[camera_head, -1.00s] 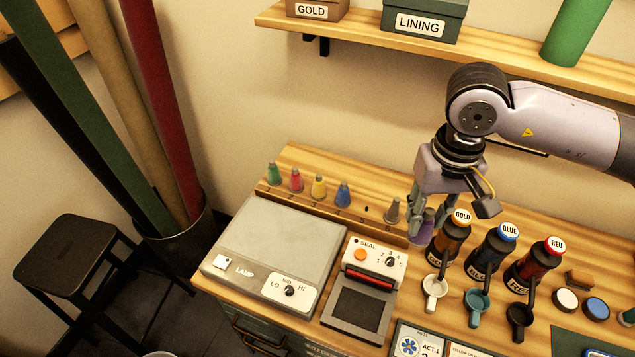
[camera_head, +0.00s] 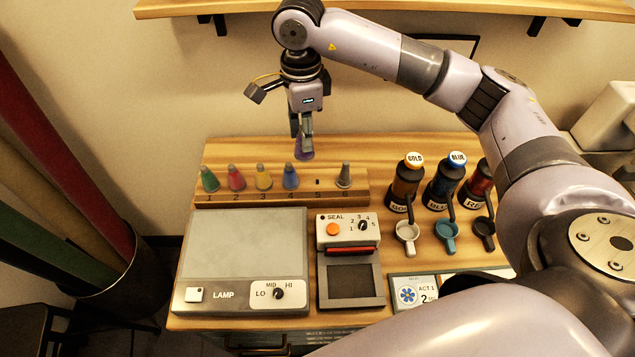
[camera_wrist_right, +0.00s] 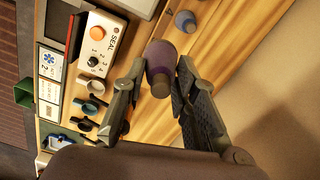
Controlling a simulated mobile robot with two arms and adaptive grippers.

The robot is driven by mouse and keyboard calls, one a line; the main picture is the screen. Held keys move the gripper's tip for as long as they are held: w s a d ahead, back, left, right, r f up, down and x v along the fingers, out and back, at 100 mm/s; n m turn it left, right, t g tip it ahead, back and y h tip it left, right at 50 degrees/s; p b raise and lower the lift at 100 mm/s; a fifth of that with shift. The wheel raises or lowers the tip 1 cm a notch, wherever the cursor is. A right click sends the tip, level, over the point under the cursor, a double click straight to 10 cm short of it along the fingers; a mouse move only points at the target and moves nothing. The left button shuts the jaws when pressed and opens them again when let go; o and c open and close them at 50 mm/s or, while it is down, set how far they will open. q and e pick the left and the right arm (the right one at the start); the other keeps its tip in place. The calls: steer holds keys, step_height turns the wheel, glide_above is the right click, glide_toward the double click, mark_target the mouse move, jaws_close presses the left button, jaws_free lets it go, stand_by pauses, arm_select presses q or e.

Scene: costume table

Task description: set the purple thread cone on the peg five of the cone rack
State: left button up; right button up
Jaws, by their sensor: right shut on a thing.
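The purple thread cone (camera_head: 304,149) hangs in my right gripper (camera_head: 303,130), which is shut on it above and behind the cone rack. In the right wrist view the purple cone (camera_wrist_right: 160,62) sits between the two fingers (camera_wrist_right: 157,85). The wooden cone rack (camera_head: 220,200) has numbered pegs. Green, red, yellow and blue cones stand at 1 to 4, and a grey cone (camera_head: 345,175) at 6. Peg five (camera_head: 317,182) is bare, a small dark stub. The purple cone is apart from it, slightly left of it in the head view. My left gripper is not in view.
The lamp box (camera_head: 245,255) and the seal device (camera_head: 349,285) stand in front of the rack. Gold, blue and red bottles (camera_head: 405,180) with small cups stand to the right. A wall shelf (camera_head: 400,8) is above.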

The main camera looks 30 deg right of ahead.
steer(key=d+f+m, duration=0.1)
steer(key=f+m, duration=0.3)
steer(key=f, duration=0.1)
steer(key=w+d+f+m+p, duration=0.1)
steer(key=f+m, duration=0.3)
steer(key=f, duration=0.1)
steer(key=w+d+f+m+p, duration=0.1)
steer(key=d+f+m, duration=0.1)
steer(key=f+m, duration=0.3)
steer(key=shift+w, duration=0.1)
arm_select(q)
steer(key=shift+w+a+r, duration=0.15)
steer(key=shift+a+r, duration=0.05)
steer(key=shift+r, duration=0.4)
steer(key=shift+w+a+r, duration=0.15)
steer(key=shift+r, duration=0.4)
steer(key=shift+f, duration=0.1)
arm_select(e)
steer(key=shift+f, duration=0.2)
steer(key=shift+f, duration=0.1)
steer(key=o, duration=1.1)
steer(key=shift+d, duration=0.1)
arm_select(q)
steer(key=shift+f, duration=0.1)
